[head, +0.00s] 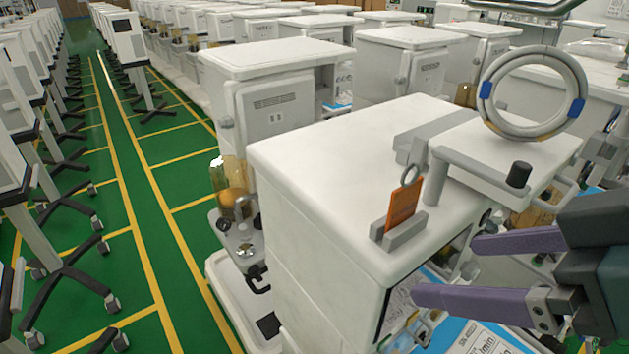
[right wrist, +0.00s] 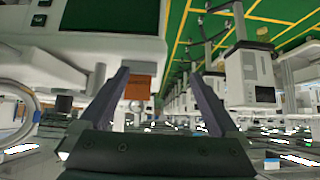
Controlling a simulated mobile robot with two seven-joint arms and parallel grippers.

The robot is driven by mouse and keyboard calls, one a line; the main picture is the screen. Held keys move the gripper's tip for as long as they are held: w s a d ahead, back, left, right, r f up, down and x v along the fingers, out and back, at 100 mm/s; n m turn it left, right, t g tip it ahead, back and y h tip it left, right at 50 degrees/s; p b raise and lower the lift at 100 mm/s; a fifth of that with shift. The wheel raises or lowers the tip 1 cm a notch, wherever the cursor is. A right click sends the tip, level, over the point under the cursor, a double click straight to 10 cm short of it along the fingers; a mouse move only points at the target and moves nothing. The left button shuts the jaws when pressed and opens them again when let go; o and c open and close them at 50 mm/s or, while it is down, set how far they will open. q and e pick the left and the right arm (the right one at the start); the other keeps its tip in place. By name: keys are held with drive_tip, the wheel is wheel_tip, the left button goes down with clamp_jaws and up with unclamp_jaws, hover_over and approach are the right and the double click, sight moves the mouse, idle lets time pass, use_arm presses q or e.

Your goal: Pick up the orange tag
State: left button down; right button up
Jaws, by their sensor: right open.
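The orange tag (head: 403,206) stands tilted in a small grey holder (head: 398,236) on the white top of the nearest cart (head: 330,165). The orange tag also shows in the right wrist view (right wrist: 138,87), just inside the left finger. My right gripper (head: 443,268) is open and empty, to the right of the tag in the head view, with its two purple fingers pointing left. A clear gap separates the fingers from the tag. My left gripper is not in view.
More white carts fill the back. Wheeled stands line the left, with green floor between.

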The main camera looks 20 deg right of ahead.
sight(408, 190)
use_arm(q)
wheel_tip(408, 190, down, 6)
drive_tip(key=b, duration=0.5)
use_arm(e)
drive_tip(key=w+t, duration=0.1)
drive_tip(key=w, duration=0.2)
drive_tip(key=w+t+y+p, duration=0.1)
drive_tip(key=w, duration=0.1)
drive_tip(key=w+d+r+t+p, duration=0.1)
drive_tip(key=w+t, duration=0.1)
drive_tip(key=w, duration=0.1)
drive_tip(key=shift+w+y, duration=0.3)
drive_tip(key=shift+w+a+f+p, duration=0.2)
drive_tip(key=shift+w+f+p, duration=0.05)
drive_tip(key=shift+w+p, duration=0.45)
drive_tip(key=shift+p, duration=0.05)
drive_tip(key=p+x, duration=0.1)
drive_tip(key=x, duration=0.2)
drive_tip(key=shift+w+f+p, duration=0.1)
drive_tip(key=shift+f+p, duration=0.05)
drive_tip(key=shift+p, duration=0.15)
drive_tip(key=shift+w+a+f, duration=0.15)
drive_tip(key=shift+w+f, duration=0.2)
drive_tip(key=shift+w, duration=0.15)
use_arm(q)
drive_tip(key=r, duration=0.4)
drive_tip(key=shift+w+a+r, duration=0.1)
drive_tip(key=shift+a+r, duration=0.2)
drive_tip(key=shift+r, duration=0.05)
